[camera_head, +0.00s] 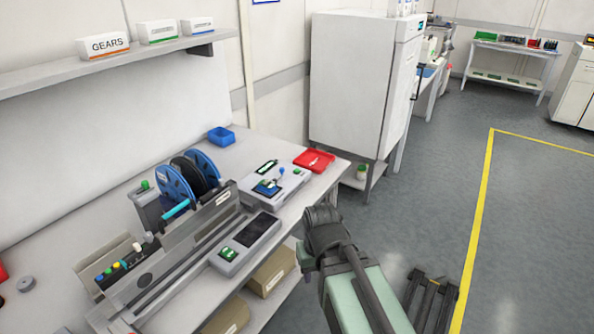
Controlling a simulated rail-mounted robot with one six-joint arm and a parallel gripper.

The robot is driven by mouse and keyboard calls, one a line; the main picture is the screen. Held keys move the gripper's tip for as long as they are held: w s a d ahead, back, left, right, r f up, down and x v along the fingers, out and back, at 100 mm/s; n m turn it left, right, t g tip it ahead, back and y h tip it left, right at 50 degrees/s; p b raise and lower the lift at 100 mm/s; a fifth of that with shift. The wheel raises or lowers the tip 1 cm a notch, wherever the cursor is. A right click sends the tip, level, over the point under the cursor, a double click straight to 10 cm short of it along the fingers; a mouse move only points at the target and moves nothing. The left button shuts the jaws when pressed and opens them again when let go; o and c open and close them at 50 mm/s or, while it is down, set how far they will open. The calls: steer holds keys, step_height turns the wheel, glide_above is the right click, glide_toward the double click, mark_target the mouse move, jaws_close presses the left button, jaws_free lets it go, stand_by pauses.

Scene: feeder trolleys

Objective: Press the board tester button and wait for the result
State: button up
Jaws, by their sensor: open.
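A white box-shaped unit (275,189) stands on the bench, with a blue plate and a green board on top. A small green button-like spot (298,172) shows near its back right corner. A grey device (246,243) with a dark panel and a small green board lies closer to me. I cannot tell for certain which one is the board tester, and no result can be read. My arm rises at the lower middle, with a dark joint near the bench's front edge. My gripper's fingers cannot be made out.
Blue and black reels (188,175) and a long grey feeder (180,255) stand on the left of the bench. A red tray (314,160) and a blue bin (221,136) lie behind. A white cabinet (355,85) stands beyond.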

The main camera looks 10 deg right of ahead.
jaws_close()
stand_by(1.5)
